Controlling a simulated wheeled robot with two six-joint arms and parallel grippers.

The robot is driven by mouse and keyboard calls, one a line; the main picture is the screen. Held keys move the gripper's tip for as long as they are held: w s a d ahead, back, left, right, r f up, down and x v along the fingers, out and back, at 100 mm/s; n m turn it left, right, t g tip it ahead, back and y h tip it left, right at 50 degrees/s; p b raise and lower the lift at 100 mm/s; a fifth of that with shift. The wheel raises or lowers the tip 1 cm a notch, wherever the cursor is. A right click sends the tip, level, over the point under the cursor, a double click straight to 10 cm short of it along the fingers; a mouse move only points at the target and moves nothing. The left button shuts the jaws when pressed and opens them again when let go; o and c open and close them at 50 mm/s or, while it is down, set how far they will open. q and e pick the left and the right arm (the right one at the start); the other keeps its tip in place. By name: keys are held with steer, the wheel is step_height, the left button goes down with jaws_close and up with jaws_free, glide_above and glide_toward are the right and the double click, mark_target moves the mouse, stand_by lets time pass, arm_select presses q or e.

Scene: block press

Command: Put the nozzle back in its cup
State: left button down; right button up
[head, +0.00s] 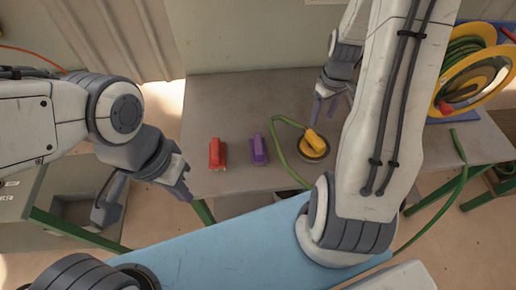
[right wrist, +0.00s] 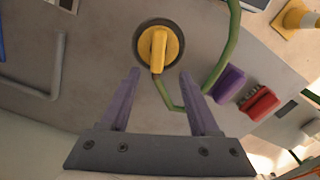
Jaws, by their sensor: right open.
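The yellow nozzle (head: 315,139) is at the dark round cup (head: 306,154) on the grey table. In the right wrist view the nozzle (right wrist: 159,47) lies within the outline of the cup's dark rim (right wrist: 139,42); how deep it sits I cannot tell. A green hose (head: 284,158) runs beside the cup. My right gripper (head: 334,100) is open and empty, just behind the nozzle; its purple fingertips (right wrist: 160,74) show on either side of the nozzle's near end, apart from it. My left gripper (head: 184,180) is at the table's front left edge; its opening is unclear.
A red block (head: 216,154) and a purple block (head: 259,150) stand left of the cup. A yellow hose reel (head: 468,70) stands at the back right. The blue surface (head: 230,250) is in front. The table's back left is clear.

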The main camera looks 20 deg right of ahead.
steer(key=s+a+r+n, duration=0.1)
steer(key=a+r+n, duration=0.4)
steer(key=a, duration=1.3)
steer(key=s+a+r, duration=0.3)
steer(key=s+a, duration=0.3)
steer(key=s, duration=0.1)
steer(key=s+a+r+y, duration=0.1)
steer(key=s+a+r, duration=0.3)
steer(key=s+a, duration=0.2)
steer(key=shift+s+a+r, duration=0.25)
steer(key=shift+s, duration=0.95)
